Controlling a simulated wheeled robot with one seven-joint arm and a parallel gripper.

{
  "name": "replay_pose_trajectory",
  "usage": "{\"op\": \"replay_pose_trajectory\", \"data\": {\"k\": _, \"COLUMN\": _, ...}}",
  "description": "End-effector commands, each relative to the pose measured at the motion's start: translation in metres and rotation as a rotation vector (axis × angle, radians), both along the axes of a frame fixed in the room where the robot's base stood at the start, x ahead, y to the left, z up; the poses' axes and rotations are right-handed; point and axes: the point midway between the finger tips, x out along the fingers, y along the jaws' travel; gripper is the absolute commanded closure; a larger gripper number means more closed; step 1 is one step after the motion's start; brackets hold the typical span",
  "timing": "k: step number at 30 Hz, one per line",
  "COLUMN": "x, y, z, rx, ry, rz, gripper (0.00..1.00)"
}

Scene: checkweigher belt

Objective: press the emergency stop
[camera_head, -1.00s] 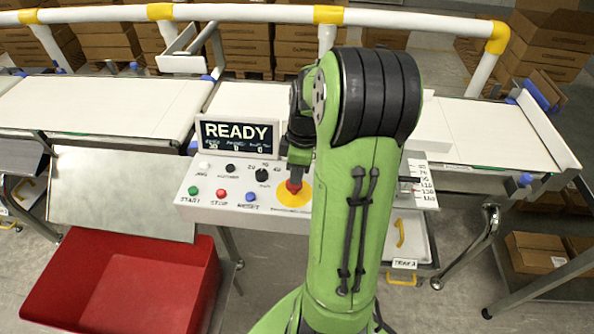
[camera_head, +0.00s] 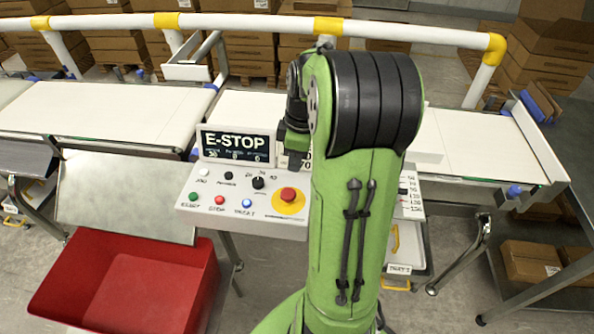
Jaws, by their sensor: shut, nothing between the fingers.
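The emergency stop (camera_head: 288,195) is a red mushroom button on a yellow round plate, at the right end of the white control panel (camera_head: 205,208). The display (camera_head: 236,143) behind the panel reads "E-STOP". My gripper (camera_head: 294,162) is dark and shut, above and just behind the red button, with a visible gap between them. My green arm hides part of the gripper and the panel's right end.
Green start (camera_head: 193,196), red stop (camera_head: 219,200) and blue reset (camera_head: 247,203) buttons line the panel's front, with knobs behind. A red bin (camera_head: 190,290) stands at lower left. White belts (camera_head: 95,110) run behind, below a white and yellow rail (camera_head: 250,20).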

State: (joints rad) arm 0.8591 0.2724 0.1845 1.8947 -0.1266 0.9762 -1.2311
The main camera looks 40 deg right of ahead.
Motion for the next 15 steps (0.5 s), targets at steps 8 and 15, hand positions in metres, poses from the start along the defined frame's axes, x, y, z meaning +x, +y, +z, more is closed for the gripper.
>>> {"op": "replay_pose_trajectory", "data": {"k": 8, "x": -0.002, "y": -0.006, "z": 0.047, "rx": -0.003, "ry": -0.003, "rz": 0.000, "gripper": 1.00}}
{"op": "replay_pose_trajectory", "data": {"k": 15, "x": -0.002, "y": -0.006, "z": 0.050, "rx": -0.002, "ry": -0.001, "rz": -0.001, "gripper": 1.00}}
